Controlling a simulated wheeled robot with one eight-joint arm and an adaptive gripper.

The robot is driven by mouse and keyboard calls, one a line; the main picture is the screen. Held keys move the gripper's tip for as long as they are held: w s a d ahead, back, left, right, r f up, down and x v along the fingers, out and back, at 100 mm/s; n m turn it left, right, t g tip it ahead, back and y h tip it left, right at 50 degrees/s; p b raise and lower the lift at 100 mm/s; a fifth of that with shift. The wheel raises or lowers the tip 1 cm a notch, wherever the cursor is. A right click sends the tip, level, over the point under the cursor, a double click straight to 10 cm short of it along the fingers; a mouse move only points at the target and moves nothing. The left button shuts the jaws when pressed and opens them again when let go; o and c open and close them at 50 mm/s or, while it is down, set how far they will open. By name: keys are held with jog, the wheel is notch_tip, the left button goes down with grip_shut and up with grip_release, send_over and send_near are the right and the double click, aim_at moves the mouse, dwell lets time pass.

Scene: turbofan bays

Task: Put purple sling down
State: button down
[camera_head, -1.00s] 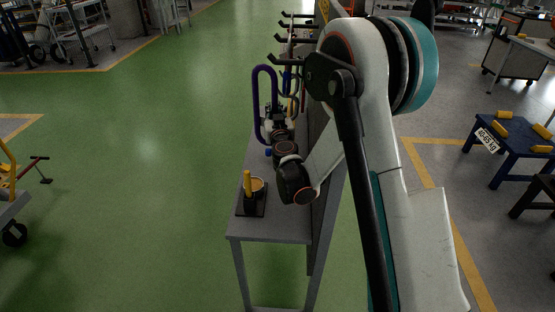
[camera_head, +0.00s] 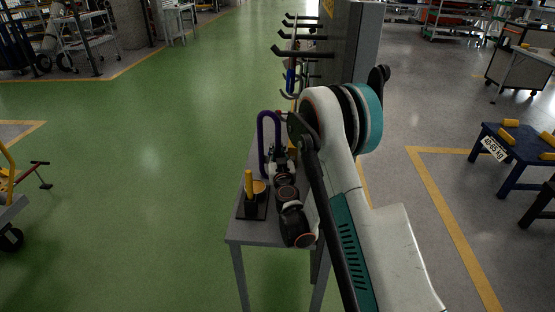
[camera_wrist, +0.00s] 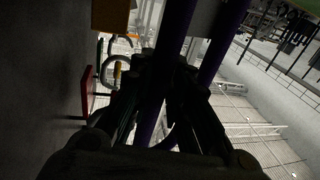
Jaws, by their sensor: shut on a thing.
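The purple sling (camera_head: 261,135) is a long upright loop above the grey narrow table (camera_head: 245,233). My gripper (camera_head: 277,152) is shut on the sling at the right side of the loop. In the wrist view, the purple sling (camera_wrist: 176,40) runs as two strands, one passing between the dark fingers of my gripper (camera_wrist: 165,95). The sling's lower end is partly hidden behind my wrist in the head view, so I cannot tell whether it touches the tabletop.
A black stand with a yellow upright (camera_head: 249,187) sits on the table's near end. Black hooks (camera_head: 300,36) project from a grey panel (camera_head: 352,45) behind. A blue stool with yellow pieces (camera_head: 515,150) stands at right. Green floor at left is open.

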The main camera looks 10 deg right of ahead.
jog(key=shift+f, duration=1.1)
jog(key=c, duration=1.5)
grip_release()
jog(key=shift+r, duration=0.15)
